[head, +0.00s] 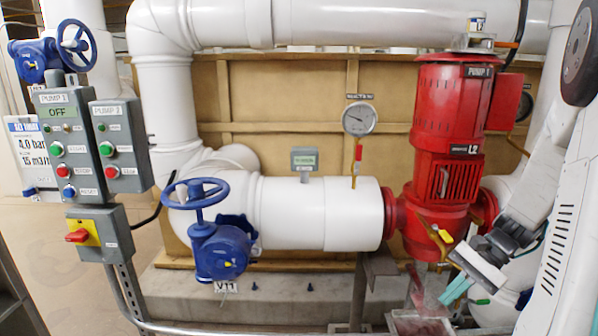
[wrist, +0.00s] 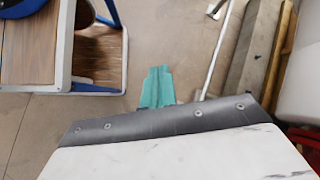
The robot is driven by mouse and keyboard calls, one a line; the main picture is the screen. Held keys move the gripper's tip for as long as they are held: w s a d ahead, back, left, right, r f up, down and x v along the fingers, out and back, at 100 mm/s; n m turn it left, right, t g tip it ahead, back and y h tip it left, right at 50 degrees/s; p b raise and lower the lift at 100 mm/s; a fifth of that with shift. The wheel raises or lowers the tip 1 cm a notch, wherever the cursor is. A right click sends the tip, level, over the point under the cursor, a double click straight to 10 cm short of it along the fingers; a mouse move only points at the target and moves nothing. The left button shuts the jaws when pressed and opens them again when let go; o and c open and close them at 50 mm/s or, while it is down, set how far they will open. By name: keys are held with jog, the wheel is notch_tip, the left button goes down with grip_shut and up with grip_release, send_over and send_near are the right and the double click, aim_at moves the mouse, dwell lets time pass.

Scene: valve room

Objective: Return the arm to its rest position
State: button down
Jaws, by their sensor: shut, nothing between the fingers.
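My gripper (head: 456,290) is at the lower right of the head view, at the end of my white arm, in front of and below the red pump (head: 447,150). Its teal fingers are together with nothing between them. In the wrist view my gripper (wrist: 156,86) shows as teal fingers beyond the dark edge of my wrist, over the bare floor. My arm runs down the right side of the head view, partly cut off by the frame edge.
A blue handwheel valve (head: 220,248) and a white pipe (head: 310,212) with a gauge (head: 359,118) stand left of the pump. A control panel (head: 66,140) is at the far left. A wooden-topped, blue-edged item (wrist: 30,50) is at the wrist view's upper left.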

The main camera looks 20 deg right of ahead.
jog(key=s+a+r+n+h, duration=0.4)
jog(key=a+r+n, duration=0.3)
jog(key=a, duration=0.4)
jog(key=s+a+r+n+h, duration=0.4)
jog(key=s+a+r+n, duration=0.2)
jog(key=a, duration=0.5)
notch_tip(320, 180, up, 3)
jog(key=shift+s+f+n, duration=0.15)
jog(key=shift+f+n, duration=0.05)
jog(key=shift+n, duration=0.7)
